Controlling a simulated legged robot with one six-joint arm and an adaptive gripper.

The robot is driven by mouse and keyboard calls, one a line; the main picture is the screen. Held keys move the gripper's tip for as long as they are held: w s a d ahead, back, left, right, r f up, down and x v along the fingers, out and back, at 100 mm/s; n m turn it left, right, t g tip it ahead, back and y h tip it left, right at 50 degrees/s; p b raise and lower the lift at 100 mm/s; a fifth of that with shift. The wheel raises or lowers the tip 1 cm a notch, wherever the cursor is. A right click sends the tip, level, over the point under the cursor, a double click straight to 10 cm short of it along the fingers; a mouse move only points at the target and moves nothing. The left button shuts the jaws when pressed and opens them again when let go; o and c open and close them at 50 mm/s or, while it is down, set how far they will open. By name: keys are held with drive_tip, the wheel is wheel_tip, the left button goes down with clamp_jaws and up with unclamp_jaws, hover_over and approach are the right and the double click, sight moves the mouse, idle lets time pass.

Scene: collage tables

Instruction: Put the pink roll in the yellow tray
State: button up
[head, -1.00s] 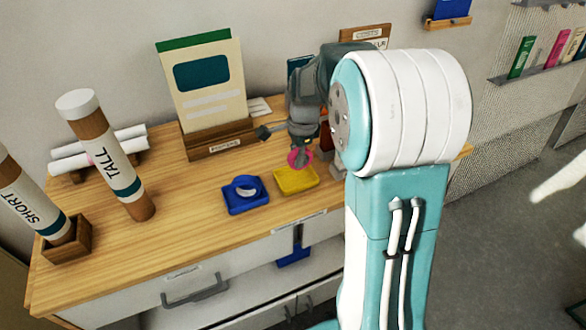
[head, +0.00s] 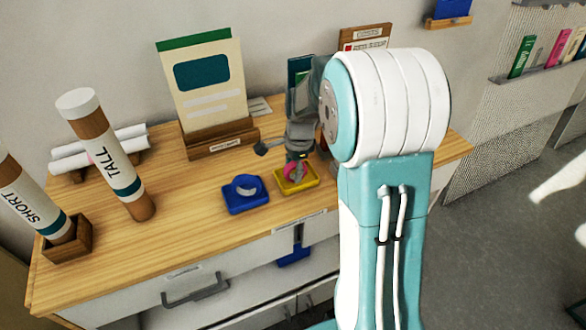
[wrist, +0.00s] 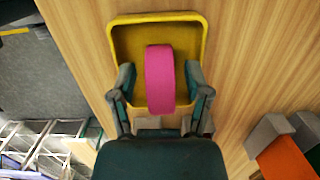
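The pink roll (wrist: 160,80) stands on edge inside the yellow tray (wrist: 126,42), near its middle in the wrist view. In the head view the roll (head: 290,170) shows low within the yellow tray (head: 311,183), partly hidden by my gripper. My gripper (wrist: 160,82) is open, with one finger on each side of the roll and a visible gap on both sides. In the head view my gripper (head: 297,160) points down just over the tray.
A card holder (head: 220,140) stands behind, and the TALL tube (head: 118,175) is at left. An orange-and-grey object (wrist: 280,155) lies right of my gripper in the wrist view.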

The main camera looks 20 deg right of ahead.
wheel_tip(320, 180, up, 12)
drive_tip(key=d, duration=0.1)
drive_tip(key=s+a+r+n+t, duration=0.1)
drive_tip(key=s+a+n, duration=0.2)
drive_tip(key=s+n, duration=0.3)
drive_tip(key=s+a+r+n+t+h, duration=0.1)
drive_tip(key=s+a+n+t, duration=0.1)
drive_tip(key=s+n, duration=0.4)
drive_tip(key=s+a+r+n+t, duration=0.2)
drive_tip(key=s+a+n, duration=0.3)
drive_tip(key=s, duration=0.5)
drive_tip(key=shift+n, duration=0.5)
drive_tip(key=shift+c, duration=0.4)
drive_tip(key=shift+s+d, duration=0.1)
drive_tip(key=shift+d, duration=0.05)
